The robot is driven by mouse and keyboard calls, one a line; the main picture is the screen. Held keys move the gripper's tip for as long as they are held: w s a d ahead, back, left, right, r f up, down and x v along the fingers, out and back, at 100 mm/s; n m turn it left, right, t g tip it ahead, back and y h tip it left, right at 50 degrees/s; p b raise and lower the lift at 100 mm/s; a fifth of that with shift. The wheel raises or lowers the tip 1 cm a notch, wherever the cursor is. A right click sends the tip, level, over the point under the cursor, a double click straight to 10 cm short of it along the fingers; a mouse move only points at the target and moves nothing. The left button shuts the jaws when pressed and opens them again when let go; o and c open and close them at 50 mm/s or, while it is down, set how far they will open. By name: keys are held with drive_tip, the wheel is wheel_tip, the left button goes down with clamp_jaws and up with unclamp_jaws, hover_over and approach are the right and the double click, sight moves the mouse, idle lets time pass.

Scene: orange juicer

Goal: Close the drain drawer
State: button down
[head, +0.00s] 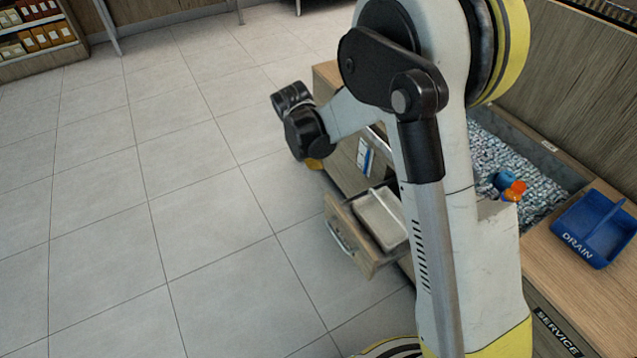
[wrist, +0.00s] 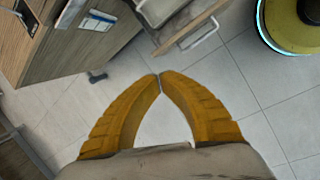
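The drain drawer is pulled out of the wooden cabinet in the head view, with a wooden front (head: 357,238) and a curved metal handle (head: 338,238). A shallow metal pan (head: 383,217) lies in it. In the wrist view the drawer is at the top, with its handle (wrist: 198,37) beyond the fingertips. My gripper (wrist: 160,77) has its two yellow fingers meeting at the tips, with nothing between them. In the head view only a bit of yellow finger (head: 314,163) shows under my black wrist, on the far side of the drawer. My arm hides part of the drawer's cabinet side.
A cabinet side with a blue-and-white label (wrist: 73,14) is close at the left in the wrist view. A blue tray marked DRAIN (head: 597,225) sits on the counter (head: 548,247). Open tiled floor (head: 150,200) fills the left.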

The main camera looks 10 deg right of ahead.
drive_tip(key=w+a+f+n+g+h, duration=0.1)
drive_tip(key=a+f+n, duration=0.15)
drive_tip(key=f, duration=0.55)
drive_tip(key=a+f+n+h, duration=0.1)
drive_tip(key=f+n, duration=0.2)
drive_tip(key=f, duration=0.6)
drive_tip(key=w+d+f+b, duration=0.2)
drive_tip(key=d+f+b, duration=0.3)
drive_tip(key=d+f, duration=0.2)
drive_tip(key=shift+w+f+b, duration=0.3)
drive_tip(key=shift+w+f, duration=0.1)
drive_tip(key=shift+f, duration=0.4)
